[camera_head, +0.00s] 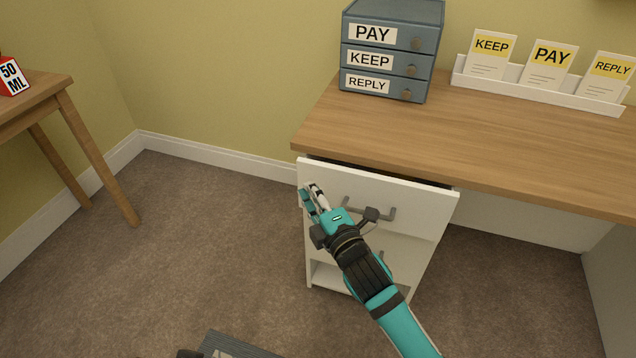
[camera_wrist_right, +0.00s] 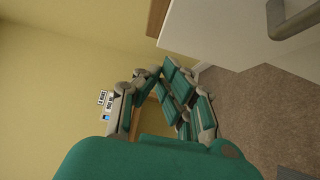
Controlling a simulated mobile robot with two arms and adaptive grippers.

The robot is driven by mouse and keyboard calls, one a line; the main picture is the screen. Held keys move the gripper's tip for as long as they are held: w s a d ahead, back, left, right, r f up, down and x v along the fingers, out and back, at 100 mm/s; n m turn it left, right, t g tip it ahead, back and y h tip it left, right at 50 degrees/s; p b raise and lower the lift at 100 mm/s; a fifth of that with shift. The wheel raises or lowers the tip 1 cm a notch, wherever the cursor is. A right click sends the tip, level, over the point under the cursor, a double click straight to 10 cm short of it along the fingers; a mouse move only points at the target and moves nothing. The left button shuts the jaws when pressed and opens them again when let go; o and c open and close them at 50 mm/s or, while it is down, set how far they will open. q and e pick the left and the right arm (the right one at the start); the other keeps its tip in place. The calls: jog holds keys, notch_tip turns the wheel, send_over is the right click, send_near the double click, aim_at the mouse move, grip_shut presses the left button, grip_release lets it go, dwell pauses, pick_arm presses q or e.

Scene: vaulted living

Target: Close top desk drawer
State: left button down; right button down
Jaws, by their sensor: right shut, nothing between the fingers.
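The top desk drawer (camera_head: 425,203) has a white front with a grey bar handle (camera_head: 389,213). It stands partly open, with a dark gap between its front and the wooden desk top. My right gripper (camera_head: 312,188) is shut and empty at the left end of the drawer front, left of the handle. I cannot tell whether it touches the front. In the right wrist view, the gripper's teal fingers (camera_wrist_right: 168,80) are close together, with the white drawer front (camera_wrist_right: 220,32) beside them at the upper right. My left gripper is not in view.
The wooden desk (camera_head: 480,140) carries a grey drawer organizer (camera_head: 432,70) and a white card holder (camera_head: 545,95). A small wooden table (camera_head: 45,92) with a red and white box (camera_head: 12,78) stands at the left. The carpet between the table and desk is clear.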

aim_at(318, 169)
jog(key=w, duration=0.2)
jog(key=w+d, duration=0.1)
jog(key=w, duration=0.1)
jog(key=shift+d, duration=0.1)
jog(key=shift+w+d+r, duration=0.1)
jog(key=shift+w+d, duration=0.1)
jog(key=shift+w, duration=0.3)
jog(key=shift+w+d, duration=0.15)
jog(key=shift+w, duration=0.3)
jog(key=shift+w+d, duration=0.1)
jog(key=shift+w, duration=0.2)
jog(key=shift+s+f, duration=0.15)
jog(key=shift+f, duration=0.05)
